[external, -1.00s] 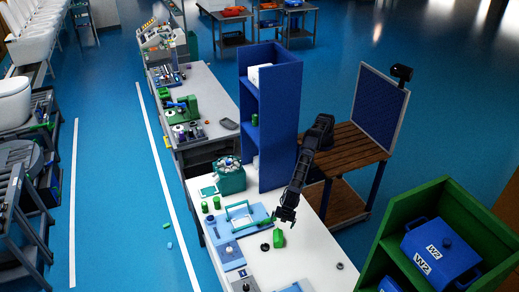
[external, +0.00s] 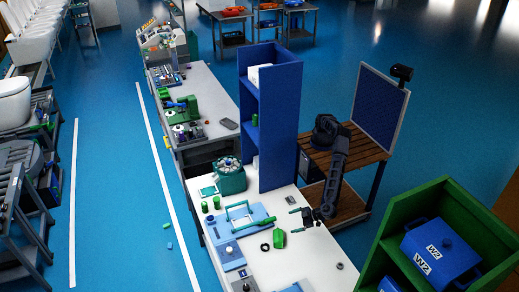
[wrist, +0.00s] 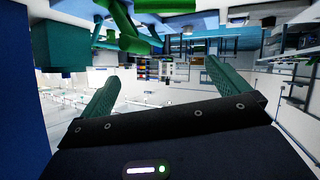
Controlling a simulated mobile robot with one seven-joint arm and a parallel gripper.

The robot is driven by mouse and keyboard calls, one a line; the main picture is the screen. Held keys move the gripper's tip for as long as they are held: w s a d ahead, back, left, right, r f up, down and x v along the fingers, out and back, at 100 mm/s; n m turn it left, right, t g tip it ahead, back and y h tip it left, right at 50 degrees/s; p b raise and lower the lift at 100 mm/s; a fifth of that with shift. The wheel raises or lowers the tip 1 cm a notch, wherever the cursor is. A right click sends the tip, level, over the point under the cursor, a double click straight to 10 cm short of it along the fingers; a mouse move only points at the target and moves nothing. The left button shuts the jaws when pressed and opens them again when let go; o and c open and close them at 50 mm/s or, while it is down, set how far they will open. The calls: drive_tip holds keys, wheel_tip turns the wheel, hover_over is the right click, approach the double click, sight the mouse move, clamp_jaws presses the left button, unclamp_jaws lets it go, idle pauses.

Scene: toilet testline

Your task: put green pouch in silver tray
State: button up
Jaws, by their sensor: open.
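The green pouch (external: 279,239) lies on the white table, right of the light blue case with a green handle (external: 241,219). A small grey, tray-like item (external: 290,200) lies on the table near the blue shelf; I cannot tell for sure that it is the silver tray. My gripper (external: 292,219) is above the table between these two, pointing left, apart from the pouch. In the wrist view its two teal fingers (wrist: 160,73) are wide apart with nothing between them. That view looks upside down, and I cannot pick out the pouch in it.
The tall blue shelf (external: 271,120) stands at the table's back edge. A dark ring (external: 265,247) lies beside the pouch. The table's right front part is mostly clear.

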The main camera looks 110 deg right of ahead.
drive_tip(key=s+r+m+t, duration=0.1)
drive_tip(key=s+m+t, duration=0.1)
approach(279, 236)
drive_tip(key=x, duration=0.5)
drive_tip(key=shift+f, duration=0.4)
drive_tip(key=shift+r+x, duration=0.15)
drive_tip(key=shift+x, duration=1.15)
drive_tip(key=shift+r+x, duration=0.2)
drive_tip(key=shift+x, duration=1.15)
drive_tip(key=shift+d, duration=0.15)
drive_tip(key=c, duration=0.8)
